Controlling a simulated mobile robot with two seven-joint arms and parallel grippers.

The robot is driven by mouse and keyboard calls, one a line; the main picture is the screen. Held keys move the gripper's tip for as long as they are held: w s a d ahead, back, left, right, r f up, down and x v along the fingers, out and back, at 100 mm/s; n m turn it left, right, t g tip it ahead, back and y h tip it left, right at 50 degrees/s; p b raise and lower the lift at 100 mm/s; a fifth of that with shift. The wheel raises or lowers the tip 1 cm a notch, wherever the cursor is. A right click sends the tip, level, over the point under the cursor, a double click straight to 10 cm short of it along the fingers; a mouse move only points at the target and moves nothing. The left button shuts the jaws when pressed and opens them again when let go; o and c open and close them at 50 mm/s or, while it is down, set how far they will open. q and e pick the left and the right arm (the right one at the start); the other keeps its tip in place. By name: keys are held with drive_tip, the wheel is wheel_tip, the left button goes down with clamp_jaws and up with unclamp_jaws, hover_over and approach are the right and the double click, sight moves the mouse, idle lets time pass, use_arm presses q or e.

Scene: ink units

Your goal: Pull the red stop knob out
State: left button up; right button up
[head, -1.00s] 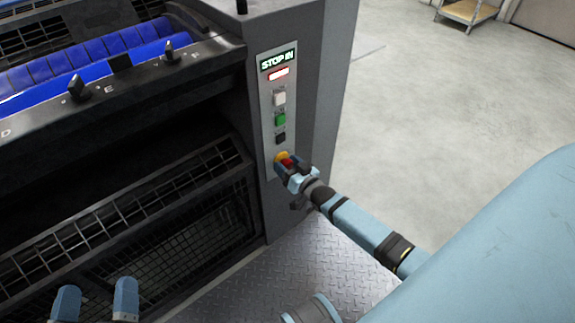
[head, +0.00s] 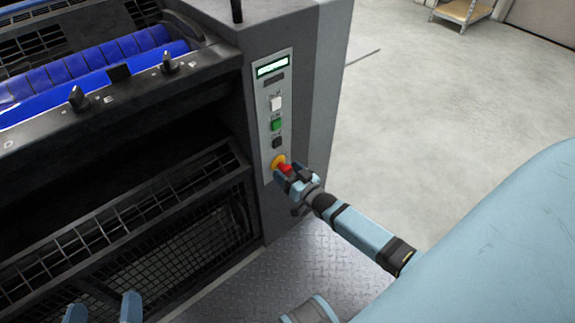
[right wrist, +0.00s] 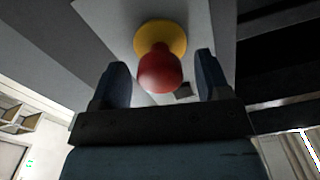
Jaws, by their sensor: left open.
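The red stop knob (head: 286,169) sits on a yellow collar (head: 278,161) at the bottom of the control panel. The knob (right wrist: 158,70) stands out from its yellow collar (right wrist: 163,36) in the right wrist view. My right gripper (head: 292,179) is at the knob. In the right wrist view its two fingers (right wrist: 163,82) are apart, one on each side of the knob, with gaps visible between. My left gripper (head: 103,309) is open and empty at the bottom left, cut off by the frame edge.
The panel (head: 266,148) carries a lit display (head: 273,66) with unreadable text, a dark lamp (head: 274,80), and white, green (head: 276,125) and black buttons. The machine's mesh guard (head: 150,250) is to the left. Open floor (head: 430,120) lies right.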

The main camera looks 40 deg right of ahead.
drive_tip(key=shift+s, duration=0.3)
use_arm(q)
wheel_tip(320, 180, down, 6)
drive_tip(key=s+a+g+y+p, duration=0.2)
drive_tip(key=g+p, duration=0.1)
drive_tip(key=shift+a, duration=0.35)
use_arm(e)
drive_tip(key=s+d, duration=0.1)
drive_tip(key=s, duration=1.2)
